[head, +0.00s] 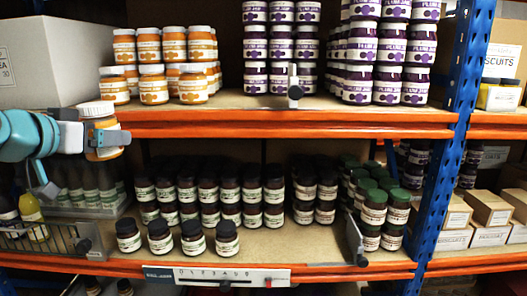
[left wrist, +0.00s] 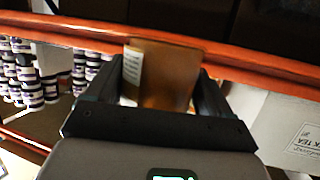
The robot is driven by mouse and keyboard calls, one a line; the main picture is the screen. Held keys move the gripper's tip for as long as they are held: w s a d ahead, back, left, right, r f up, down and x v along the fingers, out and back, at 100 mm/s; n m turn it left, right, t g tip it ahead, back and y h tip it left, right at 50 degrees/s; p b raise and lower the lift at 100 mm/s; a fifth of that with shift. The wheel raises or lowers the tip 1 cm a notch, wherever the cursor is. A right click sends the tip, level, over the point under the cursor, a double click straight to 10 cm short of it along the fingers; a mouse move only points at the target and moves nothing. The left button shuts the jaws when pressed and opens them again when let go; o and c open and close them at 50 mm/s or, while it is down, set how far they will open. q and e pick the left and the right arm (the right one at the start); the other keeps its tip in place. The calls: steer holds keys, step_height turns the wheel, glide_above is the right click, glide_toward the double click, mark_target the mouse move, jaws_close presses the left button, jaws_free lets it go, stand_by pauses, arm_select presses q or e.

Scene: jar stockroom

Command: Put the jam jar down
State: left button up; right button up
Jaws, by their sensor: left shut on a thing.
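The jam jar (head: 102,127) is amber with a white lid and a pale label. My left gripper (head: 108,140) comes in from the left and is shut around it. The jar looks nearly upright, in front of the upper shelf's orange front beam (head: 290,122). Its lid is about level with the shelf edge and its lower part shows below the beam. In the left wrist view the jar (left wrist: 168,75) sits between the two fingers. Similar amber jars (head: 153,90) stand stacked on the upper shelf, behind and right of the held jar. My right gripper is not in view.
A large white box (head: 50,65) stands at upper left. Stacks of plum jars (head: 388,50) fill the upper right. Bare shelf (head: 225,101) shows along the front. Dark jars (head: 227,237) stand on the lower shelf. A blue upright (head: 450,130) is at right.

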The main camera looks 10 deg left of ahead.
arm_select(q)
steer(key=w+d+f+n+y, duration=0.1)
steer(key=w+d+f, duration=0.1)
steer(key=w+f, duration=0.95)
steer(key=w+d+f+b, duration=0.1)
steer(key=d+f, duration=0.3)
steer(key=f, duration=0.5)
steer(key=d+f, duration=0.4)
steer(key=f, duration=0.5)
steer(key=s+d+f, duration=0.1)
steer(key=d+f, duration=0.4)
steer(key=f, duration=0.2)
steer(key=s+d+f, duration=0.6)
steer(key=s+d, duration=0.2)
steer(key=s, duration=0.3)
steer(key=shift+s+d+m+h+b, duration=0.25)
steer(key=shift+m+h+b, duration=0.15)
steer(key=shift+b, duration=0.05)
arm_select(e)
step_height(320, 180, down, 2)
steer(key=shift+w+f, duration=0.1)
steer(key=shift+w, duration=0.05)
arm_select(q)
steer(key=shift+w+f, duration=0.1)
steer(key=shift+f, duration=0.05)
